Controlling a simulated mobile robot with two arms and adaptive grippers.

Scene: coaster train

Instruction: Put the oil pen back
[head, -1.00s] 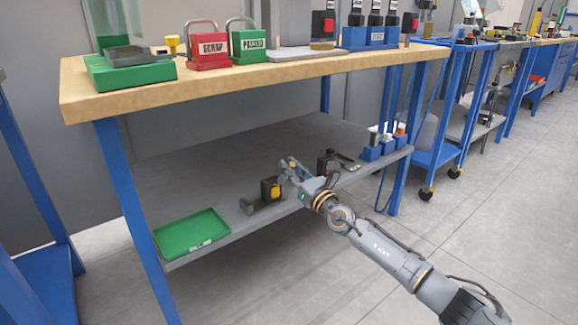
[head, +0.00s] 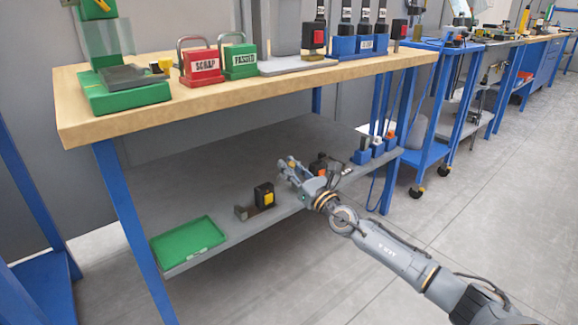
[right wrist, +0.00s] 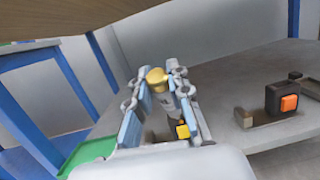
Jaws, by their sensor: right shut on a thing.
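My right gripper (head: 287,166) reaches in over the front of the lower shelf. In the right wrist view the gripper (right wrist: 160,84) is shut on the oil pen, a grey cylinder with a brass-coloured rounded end (right wrist: 157,78). The pen sits between the two fingers, above the shelf. In the head view the pen is too small and covered to make out. Small blue holders (head: 362,157) stand at the right end of the lower shelf; whether one is empty I cannot tell. My left gripper is not in view.
On the lower shelf (head: 190,180) are a green tray (head: 188,243), a black block with a yellow face (head: 264,195) and one with an orange face (right wrist: 286,98). The workbench top (head: 100,125) overhangs the shelf. Blue legs (head: 135,225) flank it.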

